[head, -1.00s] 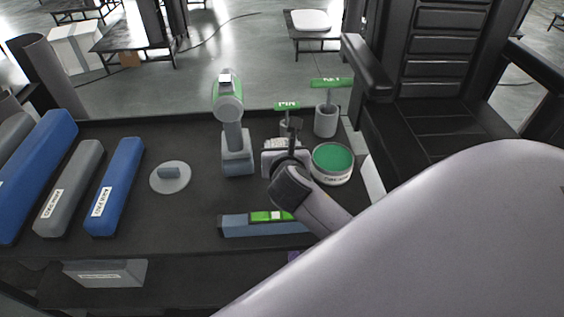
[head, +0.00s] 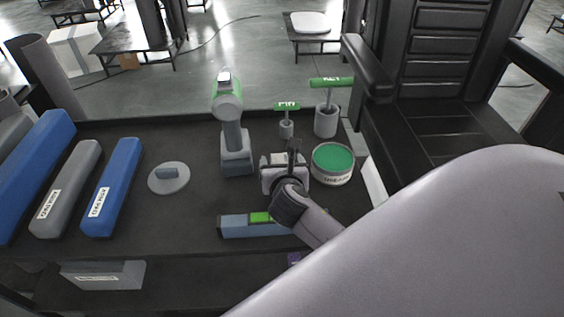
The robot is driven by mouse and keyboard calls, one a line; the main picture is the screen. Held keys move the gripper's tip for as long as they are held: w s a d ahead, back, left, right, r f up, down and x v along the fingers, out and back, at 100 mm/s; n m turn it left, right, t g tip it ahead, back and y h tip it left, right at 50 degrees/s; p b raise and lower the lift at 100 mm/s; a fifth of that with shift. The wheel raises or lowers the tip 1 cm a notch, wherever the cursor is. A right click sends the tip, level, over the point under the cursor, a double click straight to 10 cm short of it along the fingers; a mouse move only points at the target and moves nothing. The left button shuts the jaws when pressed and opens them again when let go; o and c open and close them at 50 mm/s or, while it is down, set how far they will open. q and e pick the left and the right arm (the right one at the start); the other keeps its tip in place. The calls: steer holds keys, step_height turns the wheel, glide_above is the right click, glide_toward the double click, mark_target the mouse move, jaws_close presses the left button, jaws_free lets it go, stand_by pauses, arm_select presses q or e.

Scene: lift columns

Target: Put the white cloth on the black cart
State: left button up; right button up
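The black cart (head: 190,225) fills the lower left and middle of the head view, with tools on its dark top. My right gripper (head: 293,148) is over the cart's right half, left of the green-lidded tin, with its fingers pointing away. Its fingers look narrow and close together; whether they hold anything is unclear. I cannot make out a white cloth for certain. A white strip (head: 373,182) shows at the cart's right edge, partly hidden by my arm; I cannot tell what it is. My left gripper is out of view.
A green-and-grey power tool (head: 234,135), a green-lidded tin (head: 333,163), two green T-handled tools, a grey disc (head: 169,178) and a blue bar (head: 240,227) stand or lie on the cart. Blue and grey long boxes lie left. A black chair-like structure (head: 435,135) stands right.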

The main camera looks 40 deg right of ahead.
steer(key=shift+r, duration=0.15)
steer(key=shift+s+a+r, duration=0.15)
steer(key=shift+s+a, duration=0.05)
steer(key=v, duration=1.1)
steer(key=shift+s+r+p, duration=0.1)
steer(key=shift+s+p, duration=0.15)
steer(key=shift+p, duration=0.15)
